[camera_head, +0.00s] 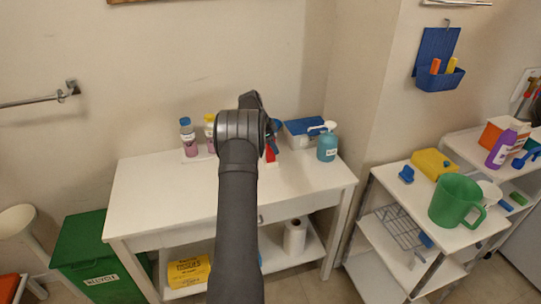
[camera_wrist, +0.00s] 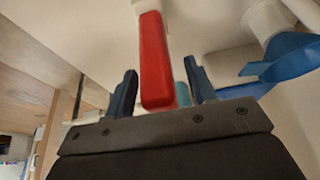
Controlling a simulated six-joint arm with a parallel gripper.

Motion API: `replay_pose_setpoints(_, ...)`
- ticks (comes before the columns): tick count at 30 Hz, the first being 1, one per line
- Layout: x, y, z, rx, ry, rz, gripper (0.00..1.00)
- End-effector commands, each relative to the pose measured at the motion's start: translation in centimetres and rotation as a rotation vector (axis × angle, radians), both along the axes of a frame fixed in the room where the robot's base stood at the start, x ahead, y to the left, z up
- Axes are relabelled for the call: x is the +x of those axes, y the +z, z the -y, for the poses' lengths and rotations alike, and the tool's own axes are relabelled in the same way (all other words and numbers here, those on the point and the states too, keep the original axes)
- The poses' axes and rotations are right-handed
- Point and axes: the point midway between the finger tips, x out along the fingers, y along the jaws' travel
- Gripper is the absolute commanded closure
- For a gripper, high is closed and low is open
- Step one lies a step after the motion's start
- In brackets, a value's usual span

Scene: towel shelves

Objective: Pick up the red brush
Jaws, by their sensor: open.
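The red brush (camera_wrist: 155,60) shows in the wrist view as a red handle with a white part at its upper end. My gripper (camera_wrist: 161,88) is open, with one dark finger on each side of the lower end of the handle. Gaps show between the handle and both fingers; I cannot tell how far the handle reaches in depth between them. In the head view a small red piece (camera_head: 270,153), likely the brush, shows beside my arm above the white table (camera_head: 150,205). My arm hides the gripper and most of the brush there.
A teal pump bottle (camera_head: 327,146) and a blue-and-white container (camera_head: 301,131) stand right of my arm. A pink bottle with a blue cap (camera_head: 188,140) and a yellow-capped one (camera_head: 210,135) stand left. A blue scoop-like thing (camera_wrist: 285,58) is near the right finger. The table front is clear.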

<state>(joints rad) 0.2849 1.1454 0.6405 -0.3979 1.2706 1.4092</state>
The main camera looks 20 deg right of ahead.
Motion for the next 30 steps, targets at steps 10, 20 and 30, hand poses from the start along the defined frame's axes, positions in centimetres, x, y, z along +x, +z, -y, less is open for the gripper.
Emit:
replay_pose_setpoints(10,0.0,-0.1,0.0,0.000,0.000,0.001,0.77)
replay_pose_setpoints(20,0.0,-0.1,0.0,0.000,0.000,0.001,0.98)
replay_pose_setpoints(30,0.1,2.5,0.0,0.000,0.000,0.003,0.98)
